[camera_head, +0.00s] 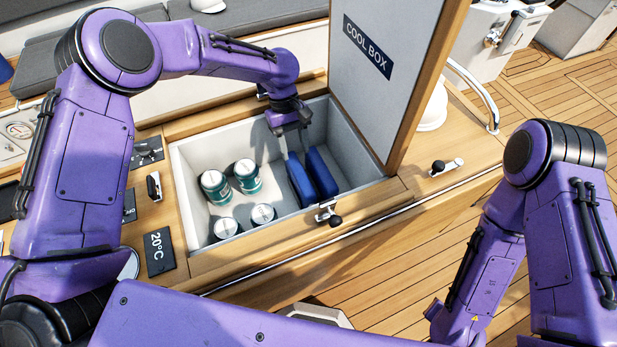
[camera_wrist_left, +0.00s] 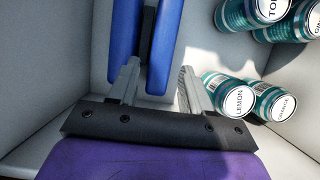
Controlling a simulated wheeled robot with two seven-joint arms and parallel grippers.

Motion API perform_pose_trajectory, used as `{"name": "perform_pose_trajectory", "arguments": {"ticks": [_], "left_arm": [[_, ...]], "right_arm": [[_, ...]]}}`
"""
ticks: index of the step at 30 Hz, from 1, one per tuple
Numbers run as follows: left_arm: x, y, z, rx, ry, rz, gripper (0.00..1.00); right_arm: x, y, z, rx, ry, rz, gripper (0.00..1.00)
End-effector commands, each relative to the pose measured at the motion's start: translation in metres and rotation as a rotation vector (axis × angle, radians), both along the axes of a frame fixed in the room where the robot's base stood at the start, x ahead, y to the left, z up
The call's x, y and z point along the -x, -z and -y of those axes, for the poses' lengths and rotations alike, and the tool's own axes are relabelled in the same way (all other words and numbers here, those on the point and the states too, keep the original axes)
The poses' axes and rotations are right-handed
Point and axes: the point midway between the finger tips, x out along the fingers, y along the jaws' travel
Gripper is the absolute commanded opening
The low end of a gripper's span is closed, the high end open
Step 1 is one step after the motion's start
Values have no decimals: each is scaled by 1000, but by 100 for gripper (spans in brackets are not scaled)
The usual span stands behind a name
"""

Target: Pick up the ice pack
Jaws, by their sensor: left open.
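Two blue ice packs stand on edge side by side in the cool box (camera_head: 184,205), at its right part. My left gripper (camera_head: 297,153) reaches down into the box, open. One finger is in the gap between the packs, the other on the can side of the left ice pack (camera_head: 300,182). The right ice pack (camera_head: 322,174) is outside the fingers. In the left wrist view, the straddled pack (camera_wrist_left: 163,45) lies between the fingers, and the other pack (camera_wrist_left: 124,30) is left of them. I cannot tell whether a finger touches a pack. My right gripper is not in view.
Several drink cans (camera_head: 247,177) stand in the left part of the box. The raised lid (camera_head: 385,70) stands at its right back. A latch (camera_head: 328,214) sits on the front rim. Pale floor shows between cans and packs.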

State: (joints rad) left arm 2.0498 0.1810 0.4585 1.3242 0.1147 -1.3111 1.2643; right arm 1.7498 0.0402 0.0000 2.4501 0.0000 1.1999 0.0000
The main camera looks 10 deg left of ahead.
Motion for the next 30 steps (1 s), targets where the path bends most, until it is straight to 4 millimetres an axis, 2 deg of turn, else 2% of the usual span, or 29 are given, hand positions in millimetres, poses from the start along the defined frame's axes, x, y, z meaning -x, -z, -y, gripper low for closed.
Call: {"name": "perform_pose_trajectory", "arguments": {"ticks": [3,7,12,15,19,30], "left_arm": [[9,19,5,2,3,-3,49],[14,31,8,3,4,-2,49],[30,53,15,5,6,-3,49],[34,70,18,3,7,-1,49],[34,77,20,3,8,2,49],[34,78,21,3,9,2,49]], "right_arm": [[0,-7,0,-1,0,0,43],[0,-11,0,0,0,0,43],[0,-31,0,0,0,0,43],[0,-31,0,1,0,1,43],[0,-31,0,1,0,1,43],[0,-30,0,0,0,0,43]]}}
